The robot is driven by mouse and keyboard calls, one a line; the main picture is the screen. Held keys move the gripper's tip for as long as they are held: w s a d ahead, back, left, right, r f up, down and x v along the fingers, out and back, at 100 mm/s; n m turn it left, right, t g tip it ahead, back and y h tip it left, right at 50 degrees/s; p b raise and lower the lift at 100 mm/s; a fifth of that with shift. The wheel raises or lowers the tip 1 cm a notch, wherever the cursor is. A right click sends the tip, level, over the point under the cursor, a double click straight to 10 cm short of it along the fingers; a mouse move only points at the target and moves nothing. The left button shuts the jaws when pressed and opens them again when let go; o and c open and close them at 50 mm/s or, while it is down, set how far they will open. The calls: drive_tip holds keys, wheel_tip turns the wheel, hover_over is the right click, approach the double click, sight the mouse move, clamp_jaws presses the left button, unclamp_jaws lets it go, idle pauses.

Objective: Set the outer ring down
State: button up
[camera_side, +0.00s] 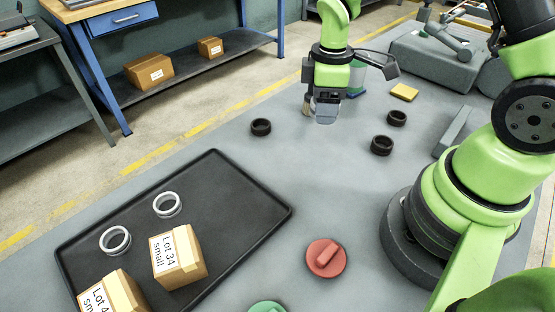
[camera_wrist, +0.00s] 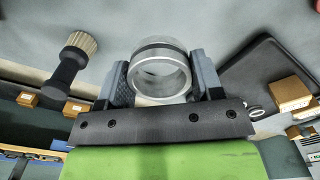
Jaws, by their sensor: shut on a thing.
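My gripper (camera_side: 326,112) hangs near the back of the grey work surface, pointing down. In the wrist view, my gripper (camera_wrist: 160,82) is shut on a silvery metal ring (camera_wrist: 160,92) with a dark band around it, one finger on each side. This looks like the outer ring. In the side view the fingers mostly hide it, and its height above the surface is hard to tell. Two other pale metal rings lie on the black tray (camera_side: 240,180): one farther back (camera_side: 167,204), one nearer the left edge (camera_side: 115,240).
Labelled boxes (camera_side: 180,258) occupy the tray's front. A red knob (camera_side: 326,258), yellow block (camera_side: 404,92) and grey bar (camera_side: 452,131) stand around. A brush (camera_wrist: 75,58) shows nearby.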

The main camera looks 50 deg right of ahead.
drive_tip(key=w+a+n, duration=0.1)
drive_tip(key=w+a, duration=0.1)
drive_tip(key=a, duration=0.9)
drive_tip(key=n, duration=0.2)
hover_over(233, 226)
wheel_tip(233, 226, down, 4)
drive_tip(key=shift+f, duration=0.1)
drive_tip(key=shift+w+f, duration=0.1)
drive_tip(key=shift+f, duration=2.3)
drive_tip(key=o, duration=1)
drive_tip(key=shift+f, duration=0.1)
